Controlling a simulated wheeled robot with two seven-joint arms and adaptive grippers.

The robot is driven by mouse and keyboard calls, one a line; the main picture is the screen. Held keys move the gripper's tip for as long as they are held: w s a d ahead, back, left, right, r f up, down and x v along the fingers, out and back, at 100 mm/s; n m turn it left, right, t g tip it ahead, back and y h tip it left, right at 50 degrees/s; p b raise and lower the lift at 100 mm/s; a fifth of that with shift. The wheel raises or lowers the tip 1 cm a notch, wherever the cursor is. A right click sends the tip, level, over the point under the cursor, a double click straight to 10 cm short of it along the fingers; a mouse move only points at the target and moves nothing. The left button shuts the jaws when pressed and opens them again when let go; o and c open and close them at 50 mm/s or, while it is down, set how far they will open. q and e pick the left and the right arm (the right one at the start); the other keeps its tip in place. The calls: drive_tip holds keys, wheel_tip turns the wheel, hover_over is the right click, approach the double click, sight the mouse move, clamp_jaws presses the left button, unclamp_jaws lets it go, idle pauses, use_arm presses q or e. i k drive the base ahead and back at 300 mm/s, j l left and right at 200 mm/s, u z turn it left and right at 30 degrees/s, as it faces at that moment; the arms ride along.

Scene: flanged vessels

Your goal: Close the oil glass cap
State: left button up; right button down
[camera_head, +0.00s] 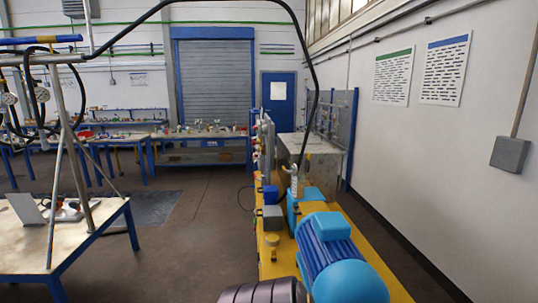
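A blue motor (328,252) with a lighter blue round end cover lies on a yellow base frame (278,268). A small yellowish cup-like part (272,241) stands at the left edge of this base, left of the motor. It may be the oil glass, but it is too small to tell whether a cap is on it or open. Neither of my grippers can be made out in the head view.
A dark ribbed cylinder (258,292) cuts into the bottom edge; I cannot tell what it belongs to. A grey tank (318,158) stands behind the motor. A blue-legged table (75,242) stands at left. Floor (190,240) between is clear. A white wall (450,170) runs along the right.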

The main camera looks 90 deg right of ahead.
sight(308, 162)
drive_tip(key=i+z, duration=0.3)
drive_tip(key=i+j+z, duration=0.1)
drive_tip(key=i+z, duration=0.2)
drive_tip(key=i, duration=0.15)
drive_tip(key=i+z, duration=0.85)
drive_tip(key=i+l+z, duration=0.1)
drive_tip(key=i+z, duration=0.55)
drive_tip(key=z, duration=0.15)
drive_tip(key=i+z, duration=0.85)
drive_tip(key=k, duration=0.1)
